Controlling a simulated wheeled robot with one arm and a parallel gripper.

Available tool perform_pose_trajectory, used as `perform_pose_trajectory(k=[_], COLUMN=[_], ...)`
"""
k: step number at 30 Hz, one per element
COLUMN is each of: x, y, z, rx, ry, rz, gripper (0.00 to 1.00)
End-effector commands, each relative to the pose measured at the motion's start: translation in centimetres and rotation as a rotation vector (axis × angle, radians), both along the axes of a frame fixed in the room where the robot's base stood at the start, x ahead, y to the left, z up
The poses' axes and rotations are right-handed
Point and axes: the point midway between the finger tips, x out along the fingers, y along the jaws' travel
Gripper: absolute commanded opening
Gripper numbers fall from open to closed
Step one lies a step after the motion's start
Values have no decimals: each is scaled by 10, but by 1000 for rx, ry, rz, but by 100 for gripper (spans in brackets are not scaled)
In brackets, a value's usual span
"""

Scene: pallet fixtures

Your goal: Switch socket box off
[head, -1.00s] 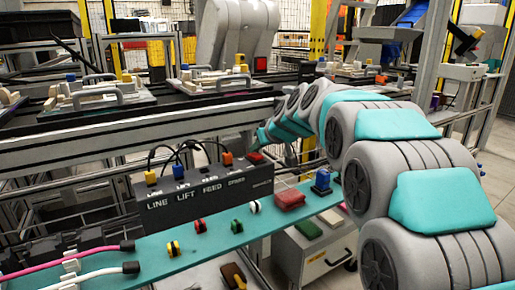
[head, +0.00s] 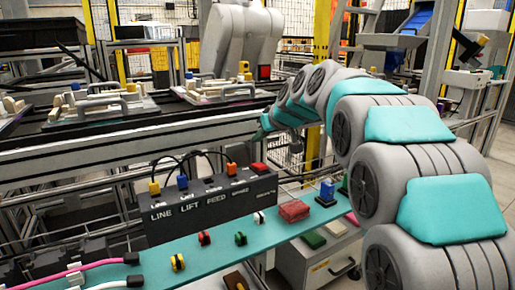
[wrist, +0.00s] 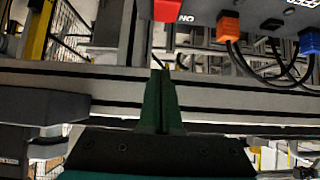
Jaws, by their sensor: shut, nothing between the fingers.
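The socket box (head: 210,209) is a dark box with labels such as LINE, LIFT and FEED, standing at the back of the teal shelf in the head view. A red switch (head: 259,168) is on top at its right end. The box's underside-up edge (wrist: 205,8) and the red switch (wrist: 167,9) show at the top of the wrist view, with upside-down lettering beside the switch. My gripper (wrist: 158,72) is shut and empty, its dark green fingers together, apart from the switch in the picture. The switch's position is unclear.
Yellow (head: 154,187), blue (head: 182,182) and orange (head: 231,168) plugs with black cables stand on the box. A conveyor rail (head: 110,145) runs behind.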

Motion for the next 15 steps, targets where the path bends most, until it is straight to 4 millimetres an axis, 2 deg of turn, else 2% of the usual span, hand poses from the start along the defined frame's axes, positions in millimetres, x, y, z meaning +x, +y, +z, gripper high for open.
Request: perform_pose_trajectory(k=[1,7,15], x=[-5,-23,-34], y=[-4,-16,-24], z=[11,42,61], rx=[2,1,-1], ry=[-7,-6,0], rz=[-1,-2,-1], gripper=[0,0,0])
